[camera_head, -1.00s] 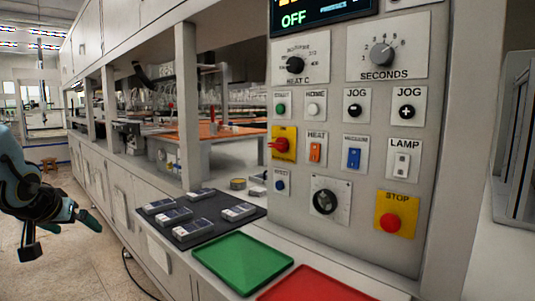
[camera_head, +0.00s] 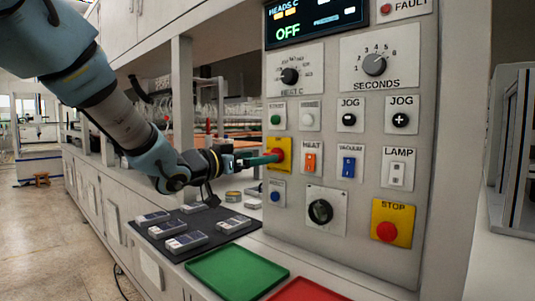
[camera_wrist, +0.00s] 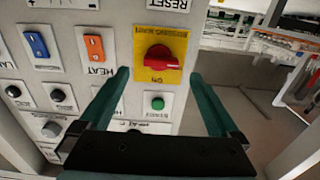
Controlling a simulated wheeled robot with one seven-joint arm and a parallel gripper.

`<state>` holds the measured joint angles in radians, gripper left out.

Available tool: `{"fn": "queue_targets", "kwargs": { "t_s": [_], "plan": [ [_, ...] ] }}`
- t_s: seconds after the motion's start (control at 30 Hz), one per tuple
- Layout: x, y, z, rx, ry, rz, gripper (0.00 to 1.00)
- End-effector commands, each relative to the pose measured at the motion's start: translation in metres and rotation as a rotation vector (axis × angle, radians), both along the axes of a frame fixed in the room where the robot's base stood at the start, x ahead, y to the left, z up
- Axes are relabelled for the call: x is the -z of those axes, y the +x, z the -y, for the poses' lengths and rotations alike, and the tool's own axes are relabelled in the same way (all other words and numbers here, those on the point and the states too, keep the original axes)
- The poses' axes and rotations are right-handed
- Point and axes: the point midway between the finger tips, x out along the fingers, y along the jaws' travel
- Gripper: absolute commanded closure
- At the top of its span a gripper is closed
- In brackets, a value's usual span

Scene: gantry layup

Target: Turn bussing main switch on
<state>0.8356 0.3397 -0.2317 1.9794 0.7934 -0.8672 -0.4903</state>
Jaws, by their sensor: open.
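The bussing main switch is a red rotary knob (camera_wrist: 160,58) on a yellow plate (camera_wrist: 172,40), upside down in the wrist view, with "ON" lettered beside it. In the head view its yellow plate (camera_head: 286,148) is at the left edge of the control panel, and the knob is partly covered by my fingers. My gripper (camera_head: 262,159) reaches in from the left, pointing at the switch. In the wrist view my gripper (camera_wrist: 158,85) has its two teal fingers spread wide, one on each side of the knob's line. The fingers appear empty; I cannot tell whether they touch the plate.
The grey panel (camera_head: 340,258) also carries an orange heat rocker (camera_head: 311,159), a blue vacuum rocker (camera_head: 348,166) and a red stop button (camera_head: 387,231). Below are a green tray (camera_head: 236,268), a red tray (camera_head: 308,290) and a dark mat (camera_head: 190,248) with several small packs.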

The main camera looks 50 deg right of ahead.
Motion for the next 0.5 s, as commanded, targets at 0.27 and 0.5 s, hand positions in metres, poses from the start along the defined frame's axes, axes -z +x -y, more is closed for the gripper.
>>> {"fn": "queue_targets", "kwargs": {
  "t_s": [0.27,0.5],
  "plan": [
    [-0.001,-0.002,0.039,-0.001,0.000,-0.001,0.03],
    [0.000,-0.002,0.047,-0.003,0.000,0.000,0.03]
  ]
}}
